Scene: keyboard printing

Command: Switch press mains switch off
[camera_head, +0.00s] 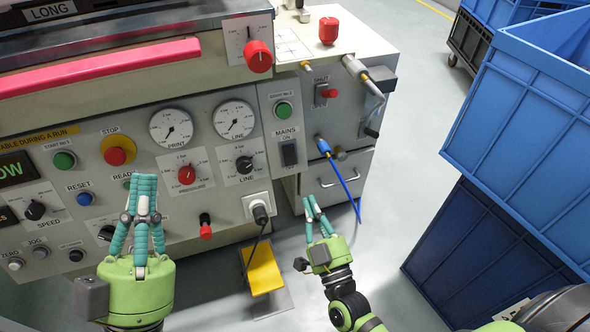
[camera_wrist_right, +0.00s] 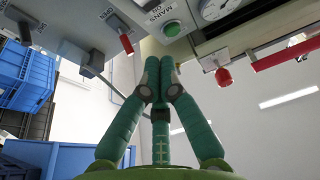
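The mains switch (camera_head: 289,153) is a black rocker on the grey machine panel, with the MAINS and ON labels above it. I cannot tell which side of the rocker is pressed. My right gripper (camera_head: 311,201) is below and slightly right of the switch, apart from it. Its teal fingers are drawn together and hold nothing; in the right wrist view the fingertips (camera_wrist_right: 160,66) meet near the middle. There the MAINS label (camera_wrist_right: 155,12) shows inverted at the top edge. My left gripper (camera_head: 145,180) has its fingers together, in front of the panel's left part, with nothing held.
A green start button (camera_head: 284,110) sits above the switch. A plugged socket (camera_head: 259,210) is lower left of it. A blue cable (camera_head: 347,187) hangs on the right. Gauges and knobs cover the panel. Blue crates (camera_head: 515,110) stand at right, with clear floor between.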

